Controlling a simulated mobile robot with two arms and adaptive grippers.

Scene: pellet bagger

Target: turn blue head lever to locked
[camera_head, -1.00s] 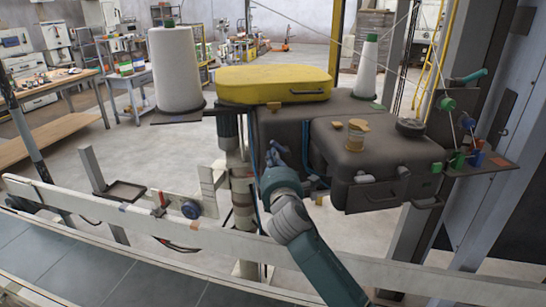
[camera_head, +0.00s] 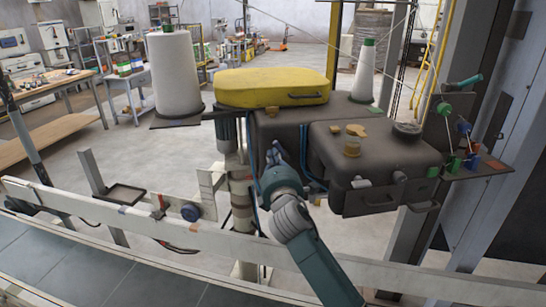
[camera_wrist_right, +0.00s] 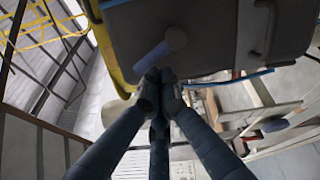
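The blue head lever (camera_wrist_right: 151,60) shows in the right wrist view as a short blue-grey bar slanting down left from a round pivot (camera_wrist_right: 176,38) on the dark machine head. My right gripper (camera_wrist_right: 160,76) has its fingertips drawn together just below the lever, close to its lower end. I cannot tell whether they touch it, and no part of the lever shows clearly between them. In the head view, the right gripper (camera_head: 275,153) points up at the near left side of the dark head (camera_head: 372,155), and the lever cannot be made out there.
A yellow cover (camera_head: 272,88) lies on the machine, with white thread cones left (camera_head: 176,70) and right (camera_head: 364,72). A pale rail (camera_head: 200,234) runs across in front, under my right arm. Blue cables hang beside the gripper. Guides with thread (camera_head: 455,125) stand at right.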

